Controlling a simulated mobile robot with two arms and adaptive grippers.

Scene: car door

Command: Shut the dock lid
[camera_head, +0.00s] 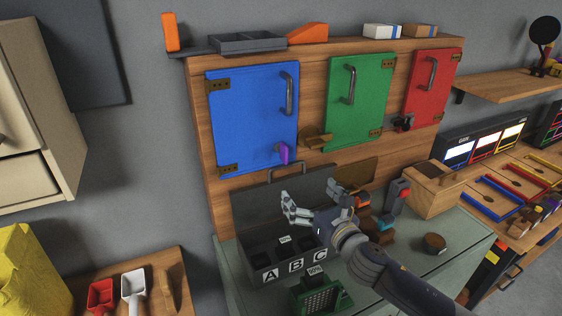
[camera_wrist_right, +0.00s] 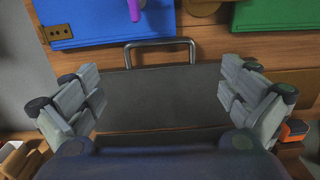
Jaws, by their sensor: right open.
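The dock (camera_head: 262,272) is a dark grey box with compartments marked A, B and C on the green-grey worktop. Its lid (camera_head: 252,207) stands open and upright at the back, with a bar handle (camera_head: 288,169) on its top edge. In the right wrist view the lid (camera_wrist_right: 165,98) faces the camera and the handle (camera_wrist_right: 160,44) shows above it. My right gripper (camera_head: 310,199) is open and empty, in front of the lid and above the dock. Its fingers (camera_wrist_right: 160,100) are spread to either side, apart from the handle. My left gripper is not in view.
Blue (camera_head: 252,115), green (camera_head: 357,103) and red (camera_head: 432,88) doors are shut on the wooden panel behind. A green slotted block (camera_head: 320,299) stands before the dock. A wooden box (camera_head: 435,190) and a round brown piece (camera_head: 433,243) are to the right.

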